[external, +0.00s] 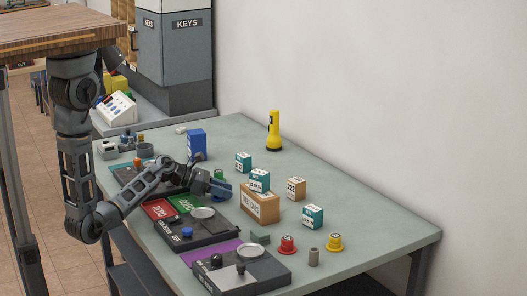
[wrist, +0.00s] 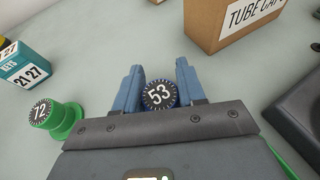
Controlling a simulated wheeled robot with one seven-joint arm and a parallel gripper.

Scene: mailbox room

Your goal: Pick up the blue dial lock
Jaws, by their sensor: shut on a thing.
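The blue dial lock (wrist: 159,94) has a dark face marked 53. It sits between the two blue fingers of my gripper (wrist: 159,88) in the wrist view, and the gripper is shut on it. In the external view my gripper (external: 220,188) is low over the table, left of the brown tube caps box (external: 260,205). The lock cannot be made out there. The wrist view does not clearly show whether the lock touches the table.
A green dial lock (wrist: 62,118) marked 72 stands left of my gripper. Teal boxes (external: 243,161), a yellow flashlight (external: 273,130) and a blue box (external: 197,145) stand around. Red (external: 287,245) and yellow (external: 334,243) locks stand nearer. The right side is clear.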

